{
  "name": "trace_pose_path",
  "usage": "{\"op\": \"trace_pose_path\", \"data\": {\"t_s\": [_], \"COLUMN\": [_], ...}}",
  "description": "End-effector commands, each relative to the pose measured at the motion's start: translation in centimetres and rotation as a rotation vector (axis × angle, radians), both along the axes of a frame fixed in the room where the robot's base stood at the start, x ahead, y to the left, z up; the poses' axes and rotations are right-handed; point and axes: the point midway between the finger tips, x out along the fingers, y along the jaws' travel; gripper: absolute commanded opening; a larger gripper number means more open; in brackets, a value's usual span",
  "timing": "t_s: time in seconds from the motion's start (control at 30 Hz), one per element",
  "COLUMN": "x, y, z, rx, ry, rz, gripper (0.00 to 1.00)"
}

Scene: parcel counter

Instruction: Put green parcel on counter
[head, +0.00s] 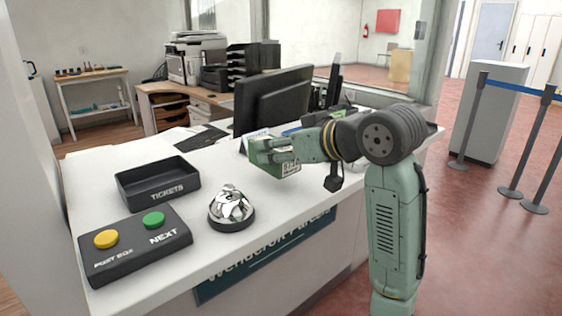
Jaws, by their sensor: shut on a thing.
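The green parcel (264,153) is a small green box with a pale printed label on its front face. It is at or just above the white counter (240,272), in the middle of the head view; I cannot tell whether it touches the surface. My gripper (282,150) reaches in from the right and is shut on the parcel. The fingers cover part of the parcel's right side.
A black tickets tray (158,187), a button box (136,245) with yellow and green buttons and a silver bell (231,206) stand left of the parcel. A monitor (272,98) stands behind it. The counter between bell and parcel is clear.

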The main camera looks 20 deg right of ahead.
Motion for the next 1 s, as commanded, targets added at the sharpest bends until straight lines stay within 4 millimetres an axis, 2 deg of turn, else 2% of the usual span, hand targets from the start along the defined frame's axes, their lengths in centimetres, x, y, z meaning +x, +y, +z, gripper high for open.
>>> {"op": "trace_pose_path", "data": {"t_s": [0.1,0.23,0.67,0.7,1.0], "x": [0.0,0.0,0.0,0.0,0.0], "y": [0.0,0.0,0.0,0.0,0.0], "z": [-1.9,-3.4,-4.2,-4.1,-4.1], "rx": [0.003,0.002,0.002,0.001,0.001], "ry": [0.002,0.000,0.000,0.000,0.001], "rz": [-0.001,0.000,0.001,0.001,0.001], "gripper": [0.15,0.15,0.15,0.52,0.70]}}
